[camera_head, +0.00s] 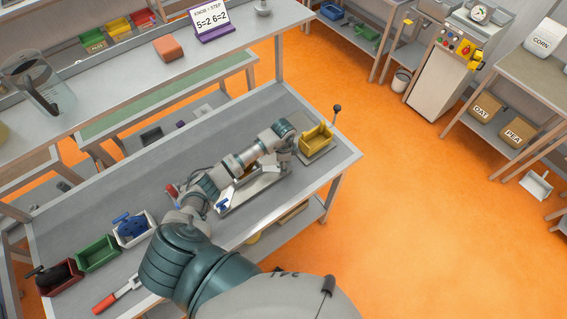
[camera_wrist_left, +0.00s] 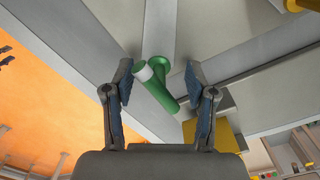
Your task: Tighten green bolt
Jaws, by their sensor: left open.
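In the left wrist view a green bolt (camera_wrist_left: 160,88) with a crossing green bar and a pale end lies between the two fingers of my left gripper (camera_wrist_left: 158,68). The fingers are apart, and no clear contact with the bolt shows. In the head view my left gripper (camera_head: 286,157) points down at the right end of a metal fixture (camera_head: 259,189) on the grey bench (camera_head: 180,150). The green bolt cannot be made out there, behind my arm and gripper. A blue part (camera_head: 222,205) is at the fixture's near left end. My right gripper is not in view.
Red (camera_head: 60,277), green (camera_head: 98,253) and white (camera_head: 134,229) bins line the bench's left end. A red-handled tool (camera_head: 104,303) lies near them. Orange floor is open at right.

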